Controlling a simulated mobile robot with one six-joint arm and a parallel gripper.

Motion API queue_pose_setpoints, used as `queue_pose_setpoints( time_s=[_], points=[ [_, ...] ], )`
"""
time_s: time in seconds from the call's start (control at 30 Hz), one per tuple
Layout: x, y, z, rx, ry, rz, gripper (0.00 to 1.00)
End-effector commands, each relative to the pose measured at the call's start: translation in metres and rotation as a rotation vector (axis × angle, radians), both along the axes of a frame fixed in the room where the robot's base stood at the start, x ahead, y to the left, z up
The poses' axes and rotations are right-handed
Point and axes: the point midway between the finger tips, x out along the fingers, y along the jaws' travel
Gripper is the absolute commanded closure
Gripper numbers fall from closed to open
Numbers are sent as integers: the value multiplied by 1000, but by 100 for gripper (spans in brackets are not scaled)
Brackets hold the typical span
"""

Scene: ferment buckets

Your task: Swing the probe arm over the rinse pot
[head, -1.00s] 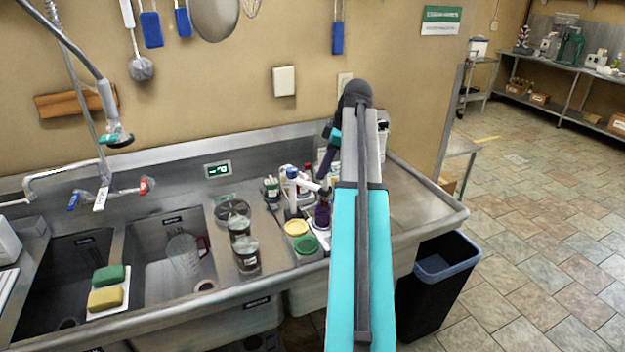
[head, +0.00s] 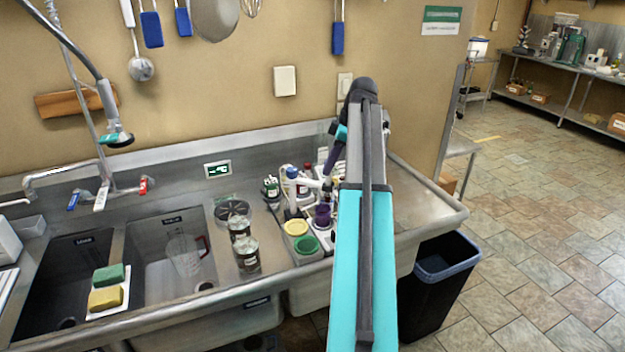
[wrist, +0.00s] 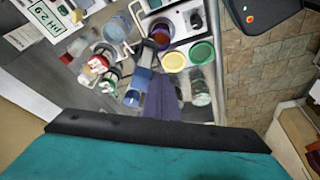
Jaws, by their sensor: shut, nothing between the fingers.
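A white probe stand with a blue cap (head: 291,172) stands on the steel counter by the sink. Its white arm (head: 312,183) reaches right toward my gripper. A purple pot (head: 322,215), a yellow pot (head: 295,227) and a green pot (head: 305,244) stand in front; I cannot tell which is the rinse pot. In the wrist view the purple pot (wrist: 159,36), yellow pot (wrist: 175,62) and green pot (wrist: 202,53) lie beyond my gripper (wrist: 160,90). My gripper (head: 329,168) is shut and empty, close to the probe arm; contact is unclear.
Clear glass jars (head: 246,254) stand left of the pots, beside the sink basin with a measuring jug (head: 184,254). The right drainboard (head: 425,205) is mostly bare. A bin (head: 440,270) stands below.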

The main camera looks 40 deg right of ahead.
Motion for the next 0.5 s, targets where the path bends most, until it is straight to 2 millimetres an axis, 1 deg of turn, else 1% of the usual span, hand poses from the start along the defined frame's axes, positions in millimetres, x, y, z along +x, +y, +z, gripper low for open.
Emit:
queue_pose_setpoints(
  time_s=[0.03, 0.3, 0.5],
  points=[
    [2, -4, 0, 0, 0, -1, 100],
    [6, -20, 0, 0, 0, -1, 100],
    [7, -24, 0, 0, 0, -1, 100]
  ],
)
